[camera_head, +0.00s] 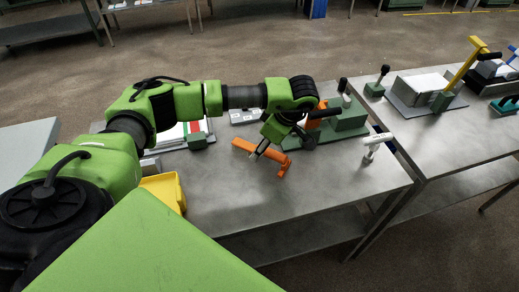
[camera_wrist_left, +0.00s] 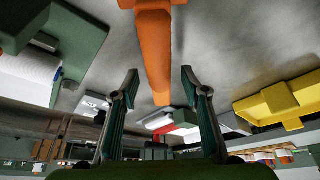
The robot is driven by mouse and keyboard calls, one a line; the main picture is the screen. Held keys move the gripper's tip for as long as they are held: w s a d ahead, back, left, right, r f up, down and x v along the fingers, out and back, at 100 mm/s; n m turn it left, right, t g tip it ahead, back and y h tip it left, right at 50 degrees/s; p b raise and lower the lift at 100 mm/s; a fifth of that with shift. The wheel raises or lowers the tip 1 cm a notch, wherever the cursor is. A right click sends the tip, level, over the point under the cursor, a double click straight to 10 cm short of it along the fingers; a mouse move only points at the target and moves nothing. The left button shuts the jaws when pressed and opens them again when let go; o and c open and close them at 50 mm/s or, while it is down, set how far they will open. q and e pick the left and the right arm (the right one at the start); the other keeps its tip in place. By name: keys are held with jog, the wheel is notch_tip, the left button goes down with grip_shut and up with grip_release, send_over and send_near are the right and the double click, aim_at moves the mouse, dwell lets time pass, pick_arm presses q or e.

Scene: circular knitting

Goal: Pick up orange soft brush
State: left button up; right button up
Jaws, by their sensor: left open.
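The orange soft brush (camera_head: 243,146) lies on the metal table in the head view, with its crosswise head (camera_head: 285,168) at the lower right. In the left wrist view the brush (camera_wrist_left: 153,50) runs down from the top edge, its handle end lying between the fingers in the picture. My left gripper (camera_head: 263,152) is open over the brush and partly hides it. In the left wrist view the fingers of the gripper (camera_wrist_left: 160,78) stand apart on either side of the handle, with nothing gripped. My right gripper is not in view.
A yellow bin (camera_head: 168,190) stands on the table's near left. A green block fixture (camera_head: 346,118) is beyond the brush, and a white-headed tool (camera_head: 377,139) is to the right. Bare table (camera_head: 230,195) lies in front of the brush.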

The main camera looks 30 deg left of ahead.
pick_arm(q)
jog(key=shift+a+f, duration=0.3)
jog(key=shift+f, duration=0.3)
grip_shut()
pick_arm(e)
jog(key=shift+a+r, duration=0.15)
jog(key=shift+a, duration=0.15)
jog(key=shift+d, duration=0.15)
pick_arm(q)
jog(key=shift+r+b, duration=0.4)
jog(key=shift+r, duration=0.3)
jog(key=s+d+r, duration=0.4)
jog(key=s+r, duration=0.7)
jog(key=s, duration=0.2)
jog(key=shift+s+r+b, duration=0.3)
jog(key=shift+b, duration=0.15)
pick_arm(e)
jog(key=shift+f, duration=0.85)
